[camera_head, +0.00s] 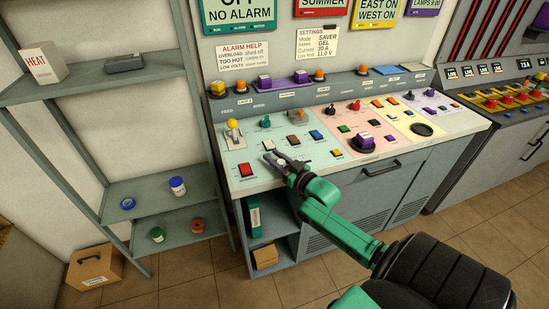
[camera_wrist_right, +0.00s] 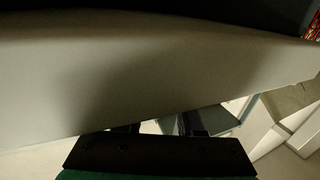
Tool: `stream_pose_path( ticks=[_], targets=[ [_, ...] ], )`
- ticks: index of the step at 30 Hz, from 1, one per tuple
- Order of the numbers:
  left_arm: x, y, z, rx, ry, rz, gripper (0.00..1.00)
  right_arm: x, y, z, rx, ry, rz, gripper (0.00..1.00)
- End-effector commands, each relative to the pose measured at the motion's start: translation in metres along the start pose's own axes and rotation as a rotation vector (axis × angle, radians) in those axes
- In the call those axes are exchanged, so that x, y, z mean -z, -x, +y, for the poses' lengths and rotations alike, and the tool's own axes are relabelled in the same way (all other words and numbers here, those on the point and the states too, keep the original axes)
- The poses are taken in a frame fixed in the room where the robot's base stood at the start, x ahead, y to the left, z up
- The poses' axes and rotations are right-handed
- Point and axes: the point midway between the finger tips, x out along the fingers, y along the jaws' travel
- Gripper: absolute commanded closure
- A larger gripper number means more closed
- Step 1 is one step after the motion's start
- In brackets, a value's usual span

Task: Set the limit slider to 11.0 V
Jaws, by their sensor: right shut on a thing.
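My right gripper (camera_head: 272,157) is over the pale green panel at the left end of the control desk, its fingers pointing left and away from me. It is shut on a small control there, apparently the limit slider; the fingers mostly cover it. Its scale and setting are too small to read. In the right wrist view, the dark gripper (camera_wrist_right: 160,128) shows at the bottom, with the grey desk side filling much of the picture; the fingertips are hidden. My left gripper is in no view.
A red button (camera_head: 246,169) is left of the gripper, a yellow-topped lever (camera_head: 233,125) behind it, and an orange-brown switch (camera_head: 294,141) and blue switch (camera_head: 315,135) behind right. A settings card (camera_head: 317,42) hangs on the wall. Shelves (camera_head: 100,92) stand at left.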

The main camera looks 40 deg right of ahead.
Motion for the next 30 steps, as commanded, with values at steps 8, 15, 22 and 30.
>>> stream_pose_path(
  ticks=[8,15,22,30],
  targets=[
    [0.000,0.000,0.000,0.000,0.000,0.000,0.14,-0.001,0.000,0.000,0.000,-0.001,-0.001,1.00],
    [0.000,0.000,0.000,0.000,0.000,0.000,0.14,-0.001,0.000,0.000,0.000,-0.001,-0.002,1.00],
    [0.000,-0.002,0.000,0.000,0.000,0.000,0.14,-0.002,0.004,0.008,-0.001,0.002,-0.004,1.00],
    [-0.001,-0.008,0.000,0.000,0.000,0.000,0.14,-0.003,0.021,0.051,-0.001,0.002,-0.005,1.00]
  ],
)
